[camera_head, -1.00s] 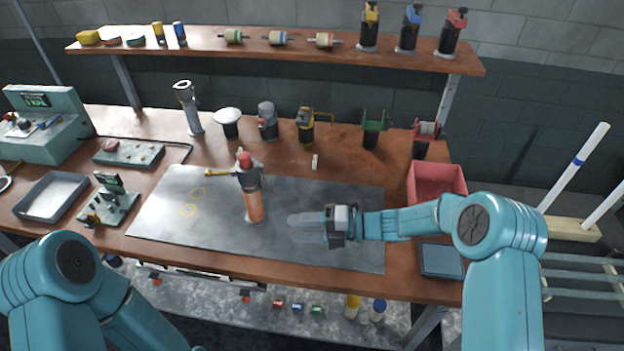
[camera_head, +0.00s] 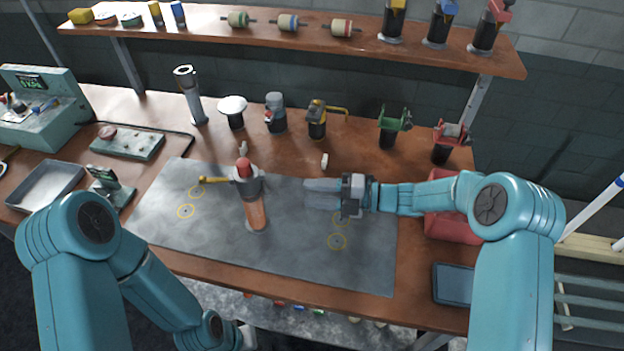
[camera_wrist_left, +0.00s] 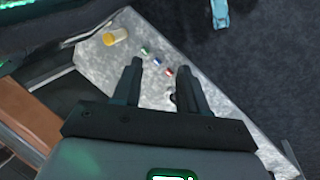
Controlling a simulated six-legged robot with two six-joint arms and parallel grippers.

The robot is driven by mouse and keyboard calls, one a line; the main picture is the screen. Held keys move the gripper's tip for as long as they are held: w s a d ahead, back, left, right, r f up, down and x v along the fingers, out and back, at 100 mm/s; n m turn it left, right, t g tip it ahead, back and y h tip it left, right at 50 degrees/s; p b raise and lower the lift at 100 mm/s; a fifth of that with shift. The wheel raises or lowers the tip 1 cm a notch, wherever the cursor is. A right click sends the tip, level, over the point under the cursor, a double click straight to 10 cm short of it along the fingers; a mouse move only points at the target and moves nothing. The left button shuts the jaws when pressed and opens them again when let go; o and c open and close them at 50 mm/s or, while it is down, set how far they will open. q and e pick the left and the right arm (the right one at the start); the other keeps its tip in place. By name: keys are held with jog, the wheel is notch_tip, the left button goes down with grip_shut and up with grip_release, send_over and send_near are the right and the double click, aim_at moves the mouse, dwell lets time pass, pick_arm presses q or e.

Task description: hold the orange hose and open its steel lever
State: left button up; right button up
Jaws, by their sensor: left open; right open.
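The orange hose (camera_head: 256,212) stands upright on the grey mat (camera_head: 300,255). It has a grey collar and a red top. A thin yellowish lever (camera_head: 215,181) sticks out to the left from the collar; its colour does not look like steel. My right gripper (camera_head: 307,194) is open and empty, to the right of the hose and apart from it, with its fingers pointing left. My left gripper, low at the bottom edge of the head view, is mostly hidden there. In the left wrist view its fingers (camera_wrist_left: 160,68) are apart with nothing between them, above the lower shelf.
Yellow rings mark the mat at left (camera_head: 186,211) and right (camera_head: 337,241). Several fittings stand along the table's back, including a white-topped one (camera_head: 232,106). A red bin (camera_head: 450,225) is behind my right arm, and a blue tray (camera_head: 453,284) lies at the front right.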

pick_arm(q)
jog(key=w+a+r+t+y, duration=0.1)
jog(key=w+a+r, duration=0.4)
jog(key=w+a, duration=0.1)
jog(key=w+a+r+t+y, duration=0.1)
jog(key=w+a+r, duration=0.5)
jog(key=a, duration=0.1)
jog(key=w+a+r+t+y, duration=0.1)
jog(key=w+a+r+t, duration=0.1)
jog(key=w+a+r, duration=0.3)
jog(key=shift+w+a+r+n, duration=0.2)
jog(key=shift+w+a, duration=0.1)
jog(key=shift+a, duration=0.3)
jog(key=shift+w+a+r+n, duration=0.1)
jog(key=shift+w+a+n, duration=0.15)
jog(key=shift+a, duration=0.3)
jog(key=w+d+r+n+g, duration=0.1)
jog(key=w+d+r+n, duration=0.1)
jog(key=w+r+n, duration=0.45)
jog(key=n+g+y, duration=0.1)
jog(key=n+g, duration=0.2)
jog(key=n, duration=0.7)
send_near(221, 179)
notch_tip(221, 179, down, 12)
jog(key=shift+w+f, duration=0.15)
pick_arm(e)
jog(key=shift+s+d+r, duration=0.1)
jog(key=shift+s+r, duration=0.05)
jog(key=shift+s, duration=0.15)
